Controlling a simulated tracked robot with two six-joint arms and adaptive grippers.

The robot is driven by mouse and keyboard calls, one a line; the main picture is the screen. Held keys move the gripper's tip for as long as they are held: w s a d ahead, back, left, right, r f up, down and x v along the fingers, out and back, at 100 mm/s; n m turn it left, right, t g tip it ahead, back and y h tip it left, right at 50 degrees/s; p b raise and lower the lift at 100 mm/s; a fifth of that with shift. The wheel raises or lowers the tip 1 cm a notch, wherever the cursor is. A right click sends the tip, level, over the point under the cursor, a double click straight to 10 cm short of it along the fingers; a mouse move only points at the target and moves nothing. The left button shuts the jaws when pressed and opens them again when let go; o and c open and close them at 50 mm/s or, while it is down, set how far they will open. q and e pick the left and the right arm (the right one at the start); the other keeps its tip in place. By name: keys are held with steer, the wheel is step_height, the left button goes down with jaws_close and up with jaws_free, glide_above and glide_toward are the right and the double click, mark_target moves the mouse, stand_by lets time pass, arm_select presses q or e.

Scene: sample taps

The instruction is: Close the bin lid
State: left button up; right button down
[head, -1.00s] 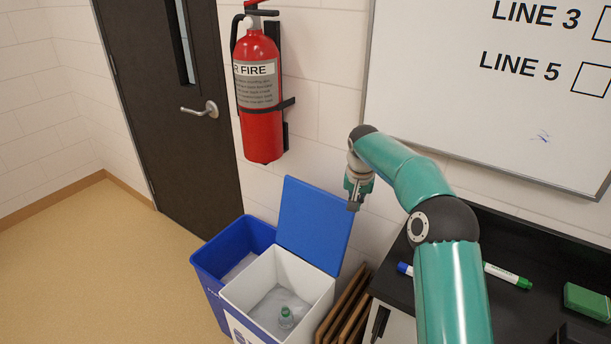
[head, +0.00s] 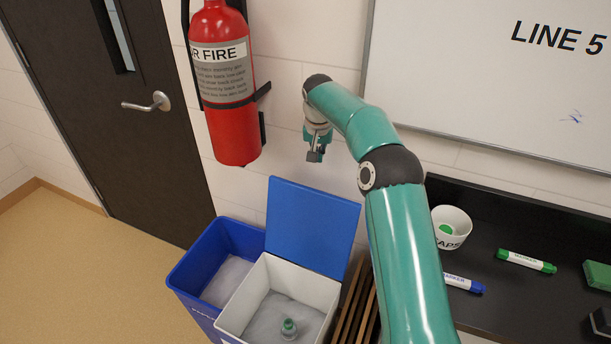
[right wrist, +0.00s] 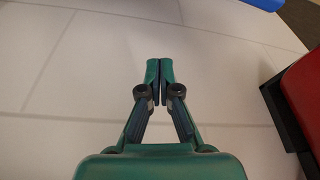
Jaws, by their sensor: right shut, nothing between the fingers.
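The bin lid (head: 311,227) is a flat blue panel standing raised, tilted back at the rear of the white bin (head: 260,273). The white bin is open, and a small bottle with a green cap (head: 289,329) sits inside it. My right gripper (head: 315,157) is above the lid's top edge, in front of the wall, not touching the lid. In the right wrist view its fingers (right wrist: 160,68) are together and empty. A bit of blue, perhaps the lid (right wrist: 264,4), shows at the top of that view. My left gripper is not in view.
A blue bin (head: 192,268) stands left of the white one. A red fire extinguisher (head: 228,120) hangs on the wall left of my right gripper. A black counter (head: 510,285) with a cup (head: 451,226) and markers is at right. Brown slats (head: 356,310) stand beside the bin.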

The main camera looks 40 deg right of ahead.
steer(key=x, duration=0.3)
steer(key=a+p+x, duration=0.1)
steer(key=x, duration=0.1)
steer(key=w+x, duration=0.1)
steer(key=x, duration=0.2)
steer(key=shift+w+a+f+p, duration=0.1)
steer(key=shift+w+f+p, duration=0.1)
steer(key=shift+f+p, duration=0.1)
steer(key=shift+s+a, duration=0.2)
steer(key=shift+a, duration=0.05)
steer(key=shift+s+a+r, duration=0.2)
steer(key=shift+s+a, duration=0.95)
steer(key=shift+a, duration=0.15)
